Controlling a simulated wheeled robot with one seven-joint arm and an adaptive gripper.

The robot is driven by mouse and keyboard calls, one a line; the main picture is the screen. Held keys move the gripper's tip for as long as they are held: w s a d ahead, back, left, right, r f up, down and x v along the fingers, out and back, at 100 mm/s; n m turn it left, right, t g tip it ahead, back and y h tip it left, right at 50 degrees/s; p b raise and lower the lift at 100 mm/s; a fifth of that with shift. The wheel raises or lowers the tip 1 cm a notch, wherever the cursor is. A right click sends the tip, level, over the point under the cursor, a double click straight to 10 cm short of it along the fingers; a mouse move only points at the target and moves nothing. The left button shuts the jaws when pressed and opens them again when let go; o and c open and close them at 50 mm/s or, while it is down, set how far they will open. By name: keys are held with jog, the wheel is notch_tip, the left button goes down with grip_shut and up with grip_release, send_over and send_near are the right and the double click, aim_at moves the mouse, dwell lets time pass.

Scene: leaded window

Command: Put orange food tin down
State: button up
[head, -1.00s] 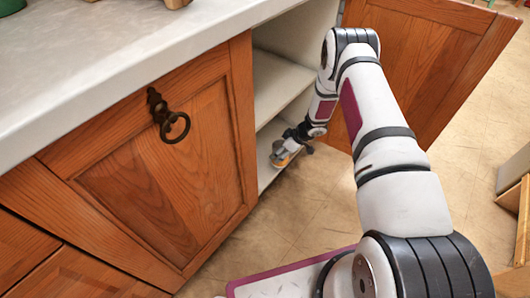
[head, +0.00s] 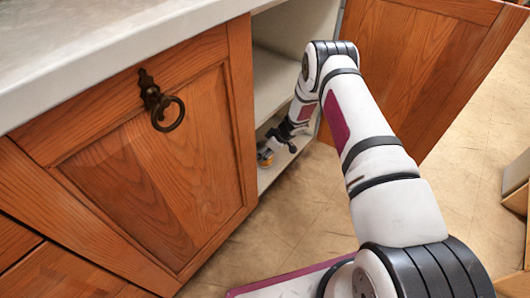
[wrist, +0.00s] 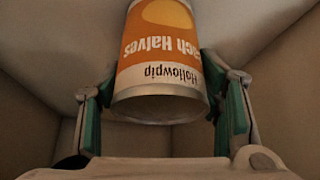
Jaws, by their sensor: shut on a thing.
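The orange food tin (wrist: 158,55) is in the wrist view, an orange and white can with a peach label reading "Hollowpip", upside down in that picture. My gripper (wrist: 160,100) is shut on it, with one teal-padded finger on each side. In the head view the tin (head: 265,157) is small, at the lower part of the open cupboard, and my gripper (head: 274,146) is around it. Whether the tin touches the cupboard floor (head: 270,178) cannot be told.
The cupboard has a middle shelf (head: 275,85) above the gripper. An open wooden door (head: 425,70) stands to the right of my arm. A closed door (head: 150,160) with a ring handle is at the left, beneath the pale worktop (head: 110,45).

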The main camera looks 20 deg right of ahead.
jog(key=shift+f, duration=0.1)
jog(key=o, duration=1.6)
jog(key=shift+r, duration=0.25)
jog(key=p+v, duration=0.5)
jog(key=v, duration=0.7)
